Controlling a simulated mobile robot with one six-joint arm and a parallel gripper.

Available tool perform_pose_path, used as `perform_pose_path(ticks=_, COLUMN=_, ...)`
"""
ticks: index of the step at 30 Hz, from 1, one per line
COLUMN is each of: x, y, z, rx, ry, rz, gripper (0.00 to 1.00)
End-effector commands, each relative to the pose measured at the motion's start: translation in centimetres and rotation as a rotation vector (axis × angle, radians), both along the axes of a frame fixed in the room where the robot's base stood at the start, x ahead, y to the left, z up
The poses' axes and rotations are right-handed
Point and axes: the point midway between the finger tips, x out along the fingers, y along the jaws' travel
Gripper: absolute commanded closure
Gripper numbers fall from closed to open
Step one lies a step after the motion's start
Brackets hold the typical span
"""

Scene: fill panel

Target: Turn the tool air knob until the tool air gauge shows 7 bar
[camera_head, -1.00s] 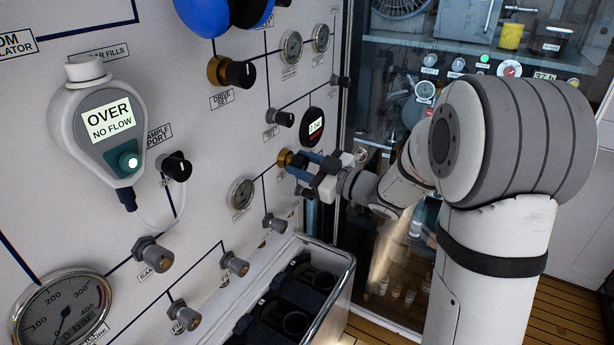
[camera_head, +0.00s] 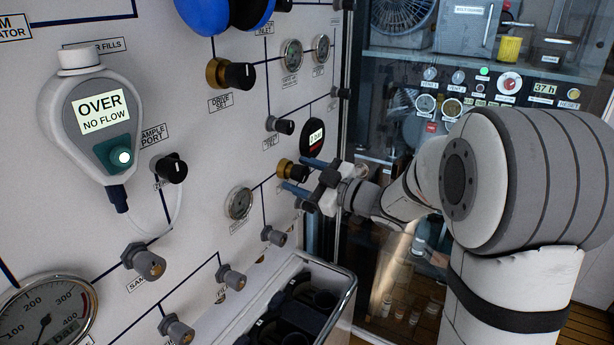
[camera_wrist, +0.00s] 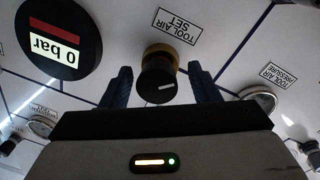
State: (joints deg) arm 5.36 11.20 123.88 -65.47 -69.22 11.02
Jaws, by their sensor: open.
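The tool air knob (camera_head: 288,169), black with a brass collar, sits on the white panel. In the wrist view, which is upside down, the knob (camera_wrist: 158,80) lies between my gripper's fingers under the label "TOOL AIR SET". My gripper (camera_head: 297,175) is open, with one blue finger on each side of the knob; gaps show on both sides. Whether the fingertips reach fully around it, I cannot tell. The tool air gauge (camera_head: 239,203) is a small round dial left of the knob. It shows partly hidden in the wrist view (camera_wrist: 262,99); its needle is too small to read.
A round black display (camera_head: 313,137) above the knob reads "0 bar" in the wrist view (camera_wrist: 48,38). Metal fittings (camera_head: 273,236) project from the panel below. An open bin (camera_head: 335,300) stands below my gripper. A glass-fronted cabinet (camera_head: 385,190) is at the right.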

Motion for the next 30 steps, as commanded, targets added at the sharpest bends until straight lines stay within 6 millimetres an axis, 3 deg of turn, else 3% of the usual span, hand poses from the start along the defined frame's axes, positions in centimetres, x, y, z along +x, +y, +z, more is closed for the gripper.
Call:
perform_pose_path(ticks=8, x=-0.3, y=-0.6, z=0.0, rx=0.001, ry=-0.002, rz=-0.004, gripper=0.45)
perform_pose_path(ticks=21, x=-4.4, y=-5.8, z=-0.2, rx=0.000, ry=-0.002, rz=-0.004, gripper=0.45)
perform_pose_path(ticks=30, x=-4.9, y=-6.3, z=-0.2, rx=0.000, ry=0.000, rz=0.000, gripper=0.45)
